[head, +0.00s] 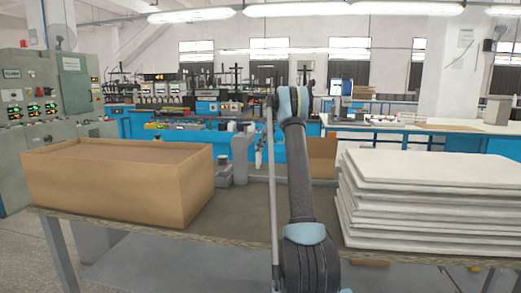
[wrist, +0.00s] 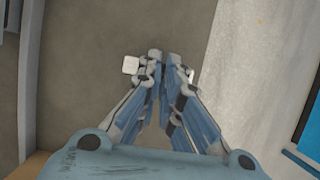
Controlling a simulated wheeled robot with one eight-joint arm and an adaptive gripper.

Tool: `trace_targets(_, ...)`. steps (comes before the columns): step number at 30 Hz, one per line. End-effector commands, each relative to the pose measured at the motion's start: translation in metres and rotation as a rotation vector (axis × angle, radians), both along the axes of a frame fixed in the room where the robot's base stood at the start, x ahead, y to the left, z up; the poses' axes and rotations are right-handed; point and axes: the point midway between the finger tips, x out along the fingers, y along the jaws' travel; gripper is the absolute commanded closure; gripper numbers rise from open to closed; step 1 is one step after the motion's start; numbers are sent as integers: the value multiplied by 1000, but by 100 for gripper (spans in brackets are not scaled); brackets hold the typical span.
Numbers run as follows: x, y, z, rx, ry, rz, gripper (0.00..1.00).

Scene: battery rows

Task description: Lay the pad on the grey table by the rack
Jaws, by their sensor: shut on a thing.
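My gripper (wrist: 165,57) points away from the wrist camera, its two blue-grey fingers close together. A small white piece (wrist: 131,65), which I take to be the pad, shows beside the left fingertip, with a sliver of white by the right finger. The fingers hide most of it. A grey-brown surface lies beyond the fingertips. I cannot pick out the rack for certain.
A large open cardboard box (head: 115,185) stands on the table's left. A stack of white boards (head: 430,200) fills the right. The table's middle is mostly bare. Blue workbenches stand behind; a control cabinet (head: 35,110) is at left.

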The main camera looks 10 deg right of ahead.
Motion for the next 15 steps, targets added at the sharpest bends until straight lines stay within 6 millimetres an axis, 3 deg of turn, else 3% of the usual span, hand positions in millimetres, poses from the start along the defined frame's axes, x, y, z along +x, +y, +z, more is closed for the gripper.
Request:
trace_targets(4,0,0,-2,0,0,0,100)
trace_targets(6,0,0,-2,0,0,0,79)
trace_targets(7,0,0,-1,0,0,0,75)
trace_targets(15,0,0,-1,0,0,0,75)
